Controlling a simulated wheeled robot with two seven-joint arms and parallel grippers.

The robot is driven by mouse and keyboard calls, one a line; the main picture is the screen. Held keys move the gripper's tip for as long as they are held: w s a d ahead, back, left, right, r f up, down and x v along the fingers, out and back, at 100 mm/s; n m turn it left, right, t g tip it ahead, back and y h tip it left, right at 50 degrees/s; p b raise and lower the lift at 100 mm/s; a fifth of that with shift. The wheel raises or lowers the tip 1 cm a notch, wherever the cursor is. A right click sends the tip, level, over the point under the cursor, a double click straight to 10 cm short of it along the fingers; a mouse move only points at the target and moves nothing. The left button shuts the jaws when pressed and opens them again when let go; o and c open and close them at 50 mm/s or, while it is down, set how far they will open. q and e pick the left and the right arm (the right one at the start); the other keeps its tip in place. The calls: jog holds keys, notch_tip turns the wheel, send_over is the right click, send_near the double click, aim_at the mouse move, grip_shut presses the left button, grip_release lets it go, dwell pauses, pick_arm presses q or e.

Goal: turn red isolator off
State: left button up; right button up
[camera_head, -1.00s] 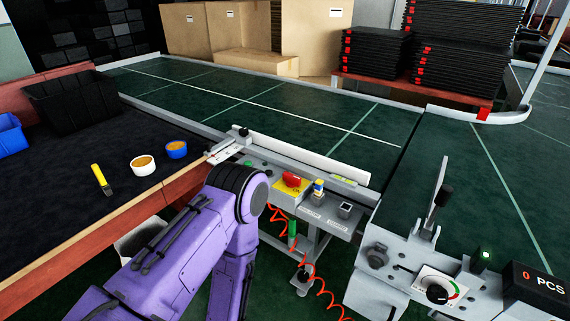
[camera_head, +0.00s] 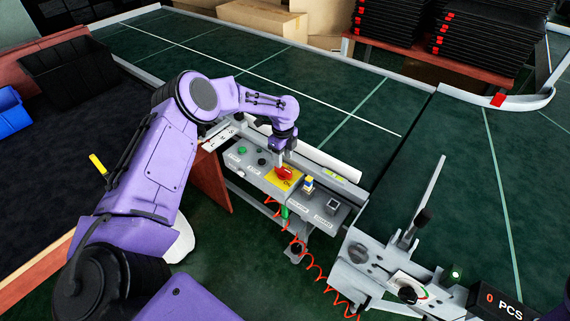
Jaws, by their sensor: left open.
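The red isolator (camera_head: 284,173) is a red rotary knob on a yellow plate (camera_head: 271,179), set in the grey control panel (camera_head: 250,170) beside the conveyor. My left arm reaches in from the left and bends down over the panel. My left gripper (camera_head: 280,163) points down right at the red knob, close above or touching it; I cannot tell which. Its fingers are small and partly merged with the knob in the picture. My right gripper is not in view.
A red coiled cable (camera_head: 293,240) hangs below. The green conveyor (camera_head: 340,100) lies behind, and a counter box (camera_head: 500,305) stands at right.

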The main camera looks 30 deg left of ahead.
aim_at(283, 169)
pick_arm(q)
notch_tip(283, 169, down, 6)
jog(key=shift+f+p, duration=0.15)
jog(key=shift+p, duration=0.25)
grip_shut()
jog(key=shift+n, duration=0.3)
jog(key=n+b, duration=0.2)
jog(key=shift+f+n, duration=0.1)
jog(key=shift+n, duration=0.3)
jog(key=n+b, duration=0.2)
jog(key=n, duration=0.2)
jog(key=n+b, duration=0.1)
jog(key=n, duration=0.4)
jog(key=shift+s+d, duration=0.1)
jog(key=n, duration=0.5)
jog(key=shift+n, duration=0.3)
jog(key=shift+s, duration=0.1)
